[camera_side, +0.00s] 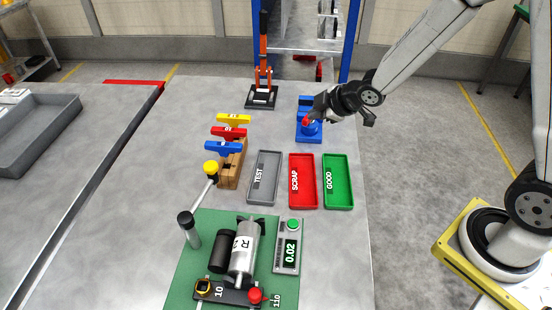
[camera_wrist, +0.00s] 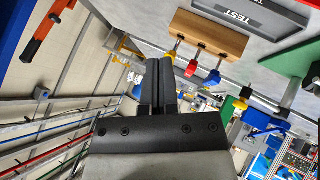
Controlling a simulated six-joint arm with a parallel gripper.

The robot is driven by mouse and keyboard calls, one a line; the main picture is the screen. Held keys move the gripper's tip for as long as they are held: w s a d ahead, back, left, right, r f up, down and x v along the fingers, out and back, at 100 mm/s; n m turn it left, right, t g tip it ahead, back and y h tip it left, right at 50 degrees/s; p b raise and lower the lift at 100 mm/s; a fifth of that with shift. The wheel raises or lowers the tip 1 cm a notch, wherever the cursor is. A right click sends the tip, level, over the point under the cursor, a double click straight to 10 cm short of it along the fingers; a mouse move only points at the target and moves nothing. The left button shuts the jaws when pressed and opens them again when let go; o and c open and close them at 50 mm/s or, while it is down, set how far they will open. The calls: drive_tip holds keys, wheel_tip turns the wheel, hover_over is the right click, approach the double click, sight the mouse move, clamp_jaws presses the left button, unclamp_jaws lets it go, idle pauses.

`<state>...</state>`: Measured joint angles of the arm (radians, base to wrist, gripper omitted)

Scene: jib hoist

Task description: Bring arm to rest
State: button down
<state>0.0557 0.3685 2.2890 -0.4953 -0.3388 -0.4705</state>
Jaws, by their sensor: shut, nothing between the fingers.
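My gripper (camera_wrist: 158,68) points up the middle of the wrist view, its two dark fingers together with nothing between them. In the side view, the end of my arm (camera_side: 345,98) reaches in from the upper right and hangs over the back right of the table. It overlaps the blue block with a red knob (camera_side: 308,133) in the picture; I cannot tell how high above it it is. The fingers are hard to make out there.
Grey TEST (camera_side: 264,190), red SCRAP (camera_side: 303,195) and green GOOD (camera_side: 338,195) trays lie empty mid-table. A wooden rack (camera_side: 229,180) holds yellow, red and blue-handled tools. A toggle clamp (camera_side: 262,90) stands behind. A green mat (camera_side: 190,280) holds a motor-like cylinder and a gauge.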

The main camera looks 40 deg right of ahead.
drive_tip(key=s+m+g+h, duration=0.1)
drive_tip(key=s+m+g, duration=0.5)
drive_tip(key=s+m, duration=0.5)
drive_tip(key=s, duration=0.6)
drive_tip(key=shift+d+h, duration=0.15)
drive_tip(key=shift+h, duration=0.15)
